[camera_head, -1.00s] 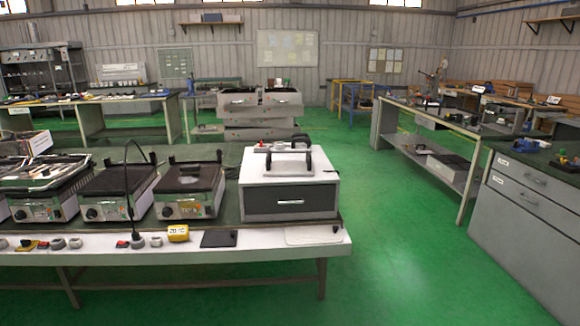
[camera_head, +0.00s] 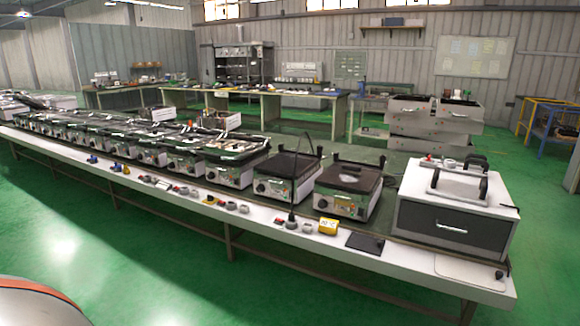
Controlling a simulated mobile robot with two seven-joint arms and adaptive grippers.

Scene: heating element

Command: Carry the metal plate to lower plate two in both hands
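A silvery flat plate with a dark handle (camera_head: 456,187) lies on top of a white box with a dark drawer front (camera_head: 440,228) at the right end of the long bench; it looks like the metal plate, but I cannot be sure. To its left stand two heating units with dark flat tops, a nearer one (camera_head: 347,178) and one further left (camera_head: 288,165). No label tells me which is lower plate two. Neither of my grippers is in view.
The long white-edged bench (camera_head: 400,268) runs from right front to far left, with several more units along it. A yellow display (camera_head: 327,226) and a black pad (camera_head: 365,243) lie along its front edge. Green floor (camera_head: 160,265) is open in front.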

